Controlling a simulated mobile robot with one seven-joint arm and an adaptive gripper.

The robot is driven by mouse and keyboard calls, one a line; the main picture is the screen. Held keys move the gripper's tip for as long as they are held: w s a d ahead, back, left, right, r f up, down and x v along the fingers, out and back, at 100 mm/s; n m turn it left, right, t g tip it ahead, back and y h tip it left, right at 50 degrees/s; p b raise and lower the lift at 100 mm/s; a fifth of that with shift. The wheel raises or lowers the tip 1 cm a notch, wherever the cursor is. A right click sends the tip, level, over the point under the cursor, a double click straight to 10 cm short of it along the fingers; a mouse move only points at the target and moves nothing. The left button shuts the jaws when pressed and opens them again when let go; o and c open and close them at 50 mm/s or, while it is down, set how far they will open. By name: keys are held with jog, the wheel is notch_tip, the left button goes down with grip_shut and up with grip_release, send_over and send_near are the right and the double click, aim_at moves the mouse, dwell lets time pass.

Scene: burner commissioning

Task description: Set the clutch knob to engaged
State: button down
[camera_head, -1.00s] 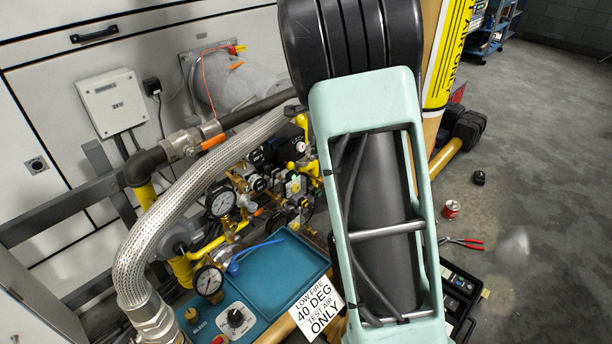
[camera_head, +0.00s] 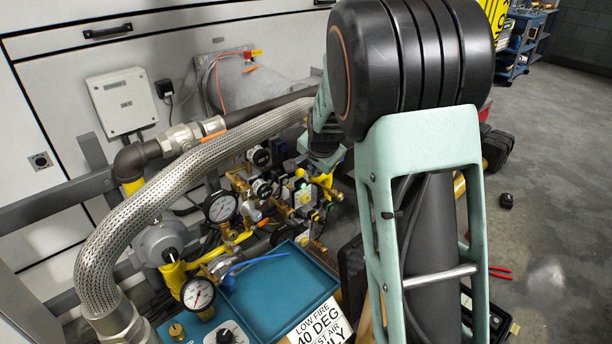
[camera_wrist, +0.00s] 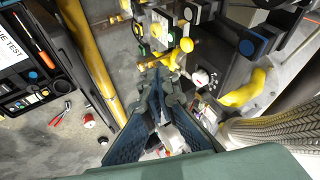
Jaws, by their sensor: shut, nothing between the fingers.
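My gripper (camera_wrist: 160,82) is shut and empty in the wrist view, its dark fingers pointing at the valve and actuator cluster. In that view a black block with a blue round cap (camera_wrist: 247,46) is to the upper right of the fingertips, and a yellow fitting (camera_wrist: 186,45) lies just beyond them. I cannot tell which small part is the clutch knob or its setting. In the head view the cluster (camera_head: 302,197) is in the middle, partly behind my arm, and my gripper is not clearly visible there.
A braided hose (camera_head: 165,190) arches on the left, near two dial gauges (camera_head: 221,208). A teal tray (camera_head: 275,290) and a dial knob (camera_head: 230,334) are at the front. An open toolbox (camera_wrist: 35,70), red pliers (camera_wrist: 60,113) and a yellow pipe (camera_wrist: 92,60) appear in the wrist view.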

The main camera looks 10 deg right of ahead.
aim_at(299, 171)
jog(key=w+a+f+b, duration=0.1)
jog(key=w+f+b, duration=0.3)
jog(key=w+f, duration=0.4)
jog(key=shift+w+a, duration=0.35)
jog(key=shift+w, duration=0.35)
jog(key=shift+w+a+p, duration=0.45)
jog(key=shift+w+p, duration=0.15)
jog(key=shift+w, duration=0.1)
jog(key=shift+w+a+r, duration=0.15)
jog(key=shift+w+a, duration=0.05)
jog(key=shift+a, duration=0.05)
